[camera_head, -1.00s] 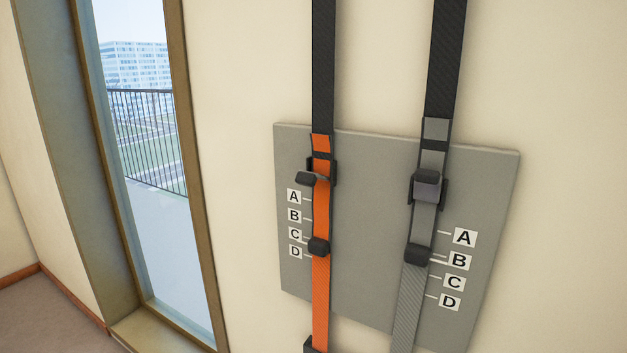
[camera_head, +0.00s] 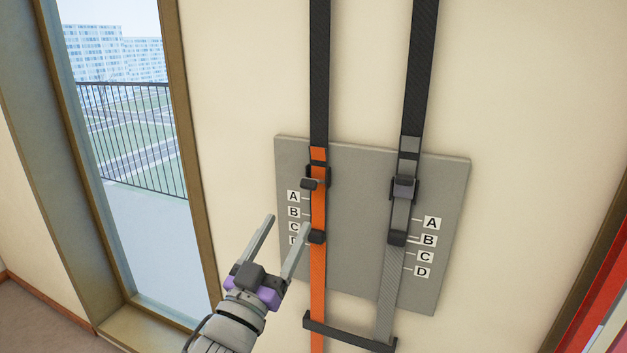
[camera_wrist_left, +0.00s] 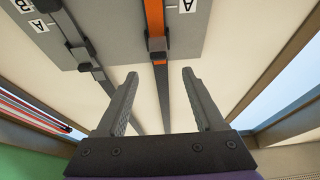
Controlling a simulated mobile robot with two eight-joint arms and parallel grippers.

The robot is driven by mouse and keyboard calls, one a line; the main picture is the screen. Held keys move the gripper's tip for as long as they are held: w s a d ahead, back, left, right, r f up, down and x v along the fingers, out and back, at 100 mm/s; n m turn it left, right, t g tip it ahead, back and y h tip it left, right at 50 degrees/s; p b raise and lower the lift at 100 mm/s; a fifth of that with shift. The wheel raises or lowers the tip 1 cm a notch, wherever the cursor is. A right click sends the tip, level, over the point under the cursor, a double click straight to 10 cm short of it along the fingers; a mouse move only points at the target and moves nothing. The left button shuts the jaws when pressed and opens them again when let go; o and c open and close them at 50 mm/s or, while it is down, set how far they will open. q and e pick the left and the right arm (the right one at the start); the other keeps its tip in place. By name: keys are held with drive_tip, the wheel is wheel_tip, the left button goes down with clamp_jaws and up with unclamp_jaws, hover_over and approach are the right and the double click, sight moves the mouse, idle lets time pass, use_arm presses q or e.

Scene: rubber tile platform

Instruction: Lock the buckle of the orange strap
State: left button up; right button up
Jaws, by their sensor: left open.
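The orange strap (camera_head: 318,270) hangs down a grey board on the wall. Its buckle (camera_head: 316,178) sits near the strap's top, with a dark lever sticking out to the left. A dark slider (camera_head: 317,237) sits lower on the strap, near labels C and D. My left gripper (camera_head: 287,233) is open and empty, in front of the wall and left of the strap, below the buckle; its right finger covers part of label D. In the left wrist view the open fingers (camera_wrist_left: 158,100) show, with the orange strap (camera_wrist_left: 154,18) and its buckle (camera_wrist_left: 158,47) beyond them. My right gripper is not in view.
A grey strap (camera_head: 392,290) with its own buckle (camera_head: 404,189) and slider (camera_head: 398,238) hangs at right on the grey board (camera_head: 450,200). A dark bar (camera_head: 350,334) joins the straps below. A window (camera_head: 130,180) is at left, and a red object (camera_head: 595,300) at right.

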sight(307, 189)
use_arm(q)
drive_tip(key=x, duration=1.1)
drive_tip(key=shift+d+p, duration=0.1)
drive_tip(key=shift+p, duration=0.3)
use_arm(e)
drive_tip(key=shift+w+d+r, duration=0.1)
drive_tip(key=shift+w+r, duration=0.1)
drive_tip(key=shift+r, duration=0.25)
use_arm(q)
drive_tip(key=shift+s, duration=0.1)
drive_tip(key=shift+c, duration=0.2)
